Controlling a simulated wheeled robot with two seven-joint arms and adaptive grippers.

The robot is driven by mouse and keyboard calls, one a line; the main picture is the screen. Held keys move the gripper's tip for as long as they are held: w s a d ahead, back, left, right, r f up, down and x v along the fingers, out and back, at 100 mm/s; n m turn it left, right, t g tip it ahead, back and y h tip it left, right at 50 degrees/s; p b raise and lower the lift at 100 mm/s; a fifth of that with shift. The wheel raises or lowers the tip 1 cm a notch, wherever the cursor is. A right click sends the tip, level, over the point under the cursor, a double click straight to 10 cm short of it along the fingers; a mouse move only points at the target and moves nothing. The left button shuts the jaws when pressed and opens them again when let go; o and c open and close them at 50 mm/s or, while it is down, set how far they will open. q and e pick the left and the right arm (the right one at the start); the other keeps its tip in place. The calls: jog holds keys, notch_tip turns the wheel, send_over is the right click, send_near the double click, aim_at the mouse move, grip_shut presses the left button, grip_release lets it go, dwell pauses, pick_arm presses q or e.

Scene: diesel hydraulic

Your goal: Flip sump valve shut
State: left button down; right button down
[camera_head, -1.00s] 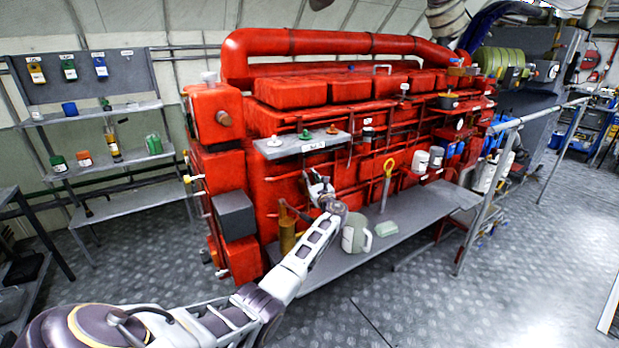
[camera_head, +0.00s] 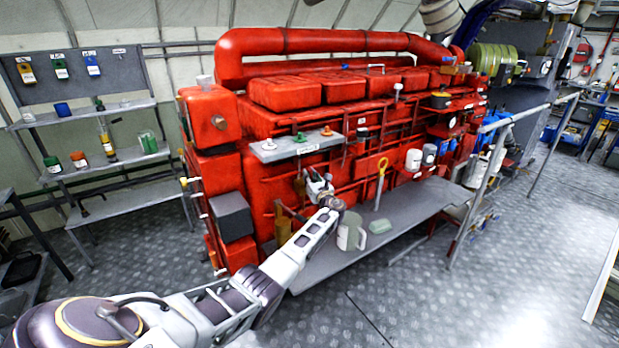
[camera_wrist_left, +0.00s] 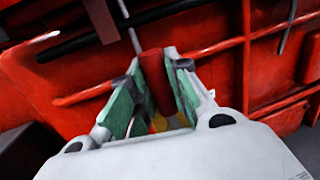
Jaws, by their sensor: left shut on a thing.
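A red cylindrical grip (camera_wrist_left: 155,82) stands between the green-padded fingers of my left gripper (camera_wrist_left: 152,92) in the left wrist view. The fingers are closed on its sides. I take it for the sump valve's handle, but its link to the valve is hidden. A bit of yellow metal (camera_wrist_left: 159,123) shows below it. In the head view my left gripper (camera_head: 318,184) is at the lower front of the red engine (camera_head: 345,150), above the bench. A brass-coloured cylinder (camera_head: 283,224) stands left of my forearm, partly covered by it. My right gripper is not in view.
A small shelf (camera_head: 275,152) juts out above my gripper. A metal railing (camera_head: 490,180) stands at right. The floor in front is clear.

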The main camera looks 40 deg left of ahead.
pick_arm(q)
jog(key=c, duration=1.3)
grip_release()
jog(key=shift+w, duration=0.1)
jog(key=shift+v, duration=6.1)
jog(key=shift+f, duration=0.1)
